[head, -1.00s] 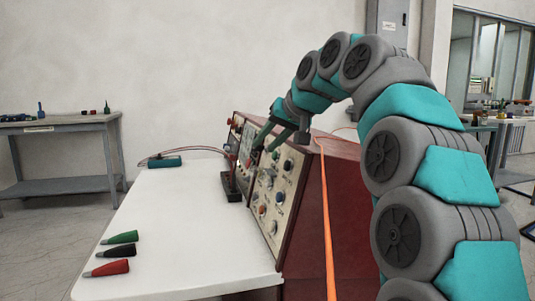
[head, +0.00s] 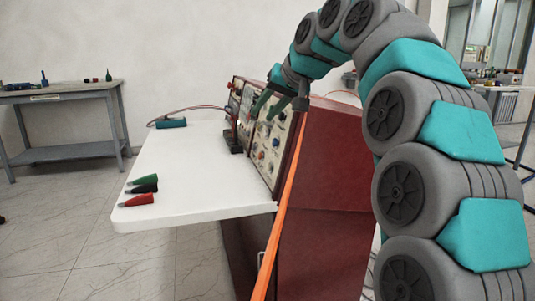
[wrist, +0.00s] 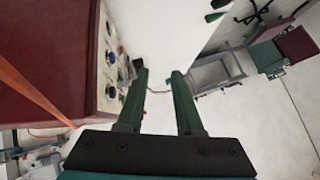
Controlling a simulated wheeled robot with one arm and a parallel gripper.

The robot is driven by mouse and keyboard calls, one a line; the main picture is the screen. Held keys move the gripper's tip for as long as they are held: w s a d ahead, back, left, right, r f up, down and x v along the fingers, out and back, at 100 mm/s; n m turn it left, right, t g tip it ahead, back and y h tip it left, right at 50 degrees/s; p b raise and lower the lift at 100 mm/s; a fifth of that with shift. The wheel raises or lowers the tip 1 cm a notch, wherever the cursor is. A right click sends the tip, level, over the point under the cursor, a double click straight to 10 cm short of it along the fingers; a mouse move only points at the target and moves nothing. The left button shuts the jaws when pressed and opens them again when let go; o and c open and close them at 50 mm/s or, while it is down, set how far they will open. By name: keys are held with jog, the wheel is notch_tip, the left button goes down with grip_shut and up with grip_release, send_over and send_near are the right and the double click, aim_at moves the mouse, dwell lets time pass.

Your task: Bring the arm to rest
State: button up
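My arm arches up on the right side of the head view and bends down to my gripper (head: 262,106), which hangs in front of the dark red instrument console (head: 330,155). In the wrist view my gripper (wrist: 158,80) has its two green fingers apart, with nothing held between them. The console's red side (wrist: 45,60) and its knobbed panel lie close to the left finger there. I cannot tell whether the finger touches the panel.
A white tabletop (head: 180,195) carries green, black and red connectors (head: 140,199) at its near left and a teal box (head: 171,123) farther back. An orange strip (head: 282,215) runs past the console's side. A grey workbench (head: 65,150) stands at left. The floor between is clear.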

jog(key=s+d+f+g+h, duration=0.2)
jog(key=s+d+f, duration=0.3)
jog(key=s+f, duration=0.7)
jog(key=s+d+f+g+h, duration=0.2)
jog(key=s+d+f+g, duration=0.2)
jog(key=s+f, duration=0.9)
jog(key=s+d+f+m+g+h, duration=0.1)
jog(key=s+d+f, duration=0.5)
jog(key=s+f, duration=0.7)
jog(key=s+g+h, duration=0.1)
jog(key=s+g, duration=0.1)
jog(key=s, duration=0.4)
jog(key=shift+s+d, duration=0.15)
jog(key=shift+s, duration=0.2)
jog(key=shift+r, duration=0.1)
